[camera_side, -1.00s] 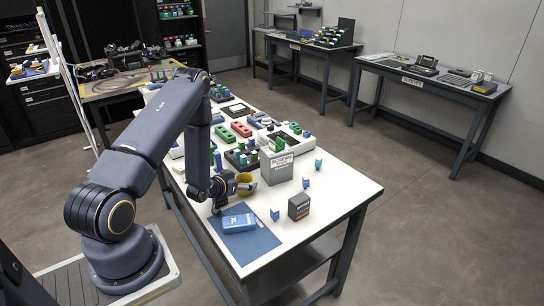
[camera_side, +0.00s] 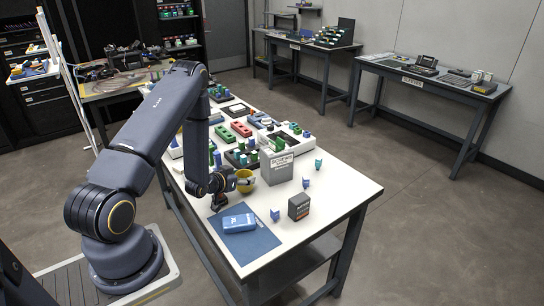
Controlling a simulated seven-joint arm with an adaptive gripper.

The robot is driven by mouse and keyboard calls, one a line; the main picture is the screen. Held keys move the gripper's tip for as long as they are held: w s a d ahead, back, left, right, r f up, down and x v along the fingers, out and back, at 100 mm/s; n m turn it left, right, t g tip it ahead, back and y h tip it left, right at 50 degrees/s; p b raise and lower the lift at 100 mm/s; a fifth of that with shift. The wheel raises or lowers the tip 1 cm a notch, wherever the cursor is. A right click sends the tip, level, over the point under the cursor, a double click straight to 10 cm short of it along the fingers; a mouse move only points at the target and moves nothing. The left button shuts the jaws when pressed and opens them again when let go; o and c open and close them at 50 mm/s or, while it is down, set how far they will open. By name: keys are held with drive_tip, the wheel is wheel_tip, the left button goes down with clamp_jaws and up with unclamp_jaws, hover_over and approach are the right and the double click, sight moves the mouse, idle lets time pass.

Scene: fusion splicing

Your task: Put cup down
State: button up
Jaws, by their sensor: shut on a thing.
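The yellow cup (camera_side: 246,187) is near the left edge of the white worktable, just left of the grey labelled box. My gripper (camera_side: 239,182) reaches it from the left and is shut on it at its near left side. The fingertips are small and partly hidden against the cup, so the exact grip does not show. I cannot tell whether the cup's base touches the table.
A blue mat (camera_side: 262,243) with a blue case (camera_side: 238,222) lies in front. The grey box (camera_side: 277,168) stands close right of the cup. A small dark box (camera_side: 299,207) and blue clips stand to the right. Coloured parts crowd the table behind. The front right corner is clear.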

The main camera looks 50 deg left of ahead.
wheel_tip(320, 180, up, 7)
drive_tip(key=w+d+r+m+h, duration=0.2)
drive_tip(key=w+d+m+h, duration=0.25)
drive_tip(key=d, duration=0.45)
drive_tip(key=w+d+r+m+h, duration=0.3)
drive_tip(key=w+d+m+h, duration=0.15)
drive_tip(key=d, duration=0.55)
drive_tip(key=shift+h, duration=0.4)
drive_tip(key=w+f, duration=0.3)
drive_tip(key=w, duration=0.1)
drive_tip(key=w+a+f, duration=0.1)
drive_tip(key=w+f, duration=0.2)
drive_tip(key=w, duration=0.1)
drive_tip(key=w+f, duration=0.3)
drive_tip(key=w, duration=0.1)
drive_tip(key=shift+w+a+f, duration=0.25)
drive_tip(key=shift+a+f, duration=0.1)
drive_tip(key=shift+w+f, duration=0.15)
drive_tip(key=shift+f, duration=0.75)
drive_tip(key=shift+w+f, duration=0.1)
drive_tip(key=shift+f, duration=0.8)
drive_tip(key=shift+f, duration=0.15)
drive_tip(key=o, duration=1.4)
